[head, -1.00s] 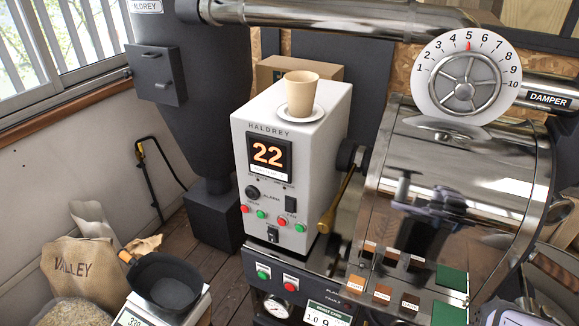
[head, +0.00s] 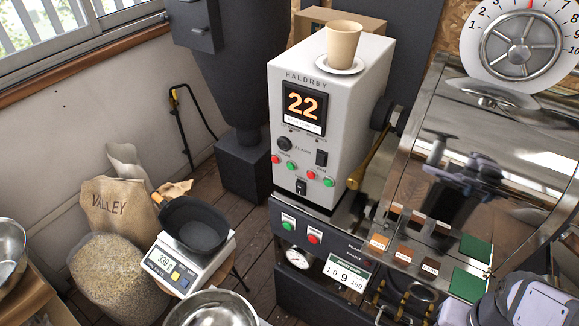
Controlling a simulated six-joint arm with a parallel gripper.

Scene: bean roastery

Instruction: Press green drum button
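The white HALDREY control box (head: 345,120) stands in the middle of the head view, with a lit display (head: 303,108) reading 22. Its front carries a left pair, a red button (head: 275,159) and a green button (head: 291,166), and a right pair, a red button (head: 311,175) and a green button (head: 328,182). The dark panel below has another green button (head: 288,225) and a red button (head: 313,238). The small labels are too blurred to tell which green button is the drum one.
A cup (head: 343,45) on a saucer (head: 340,65) stands on the box. A brass lever (head: 366,163) and the shiny roaster body (head: 500,130) are close on the right. A scale (head: 188,262) with a black pan (head: 197,224) and a steel bowl (head: 212,310) are lower left.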

